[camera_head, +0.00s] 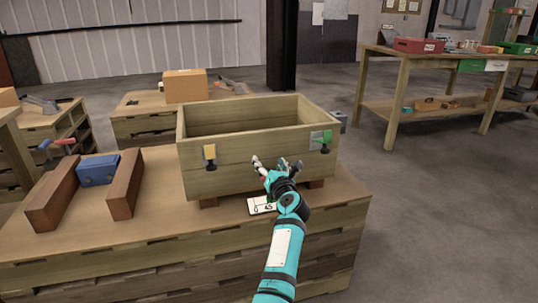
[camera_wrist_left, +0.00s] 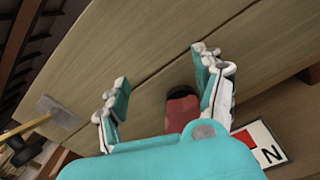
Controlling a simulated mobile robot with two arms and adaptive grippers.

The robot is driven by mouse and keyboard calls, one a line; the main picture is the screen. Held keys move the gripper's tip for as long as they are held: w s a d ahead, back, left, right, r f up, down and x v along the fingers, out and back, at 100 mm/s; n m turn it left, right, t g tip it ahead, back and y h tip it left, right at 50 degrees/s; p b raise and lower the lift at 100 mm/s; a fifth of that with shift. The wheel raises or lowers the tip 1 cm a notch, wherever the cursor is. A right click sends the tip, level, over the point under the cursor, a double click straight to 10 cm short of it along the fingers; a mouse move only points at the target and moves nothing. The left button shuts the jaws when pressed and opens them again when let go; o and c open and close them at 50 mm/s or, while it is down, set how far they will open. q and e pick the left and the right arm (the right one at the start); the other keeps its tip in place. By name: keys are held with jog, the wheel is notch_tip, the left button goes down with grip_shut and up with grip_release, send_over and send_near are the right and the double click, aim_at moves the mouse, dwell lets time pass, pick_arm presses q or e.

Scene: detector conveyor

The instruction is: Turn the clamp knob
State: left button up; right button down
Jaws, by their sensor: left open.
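A wooden box (camera_head: 250,158) stands on the workbench in the head view. My left gripper (camera_head: 272,164) is open and in front of this wall, between the two knobs and apart from both. In the left wrist view my left gripper (camera_wrist_left: 160,84) is spread before the planks. A grey plate with a yellow part (camera_wrist_left: 52,113) lies low at the left there, outside the fingers. My right gripper is in neither view.
A white card (camera_head: 262,205) lies below the box. Two brown wooden bars (camera_head: 54,200) with a blue block (camera_head: 98,171) between them are at the left. In the left wrist view a dark red block (camera_wrist_left: 182,106) shows between the fingers. Open floor (camera_head: 440,220) is at the right.

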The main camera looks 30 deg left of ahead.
aim_at(266, 144)
pick_arm(q)
notch_tip(266, 144, up, 6)
jog(key=shift+f, duration=0.25)
dwell(1.1)
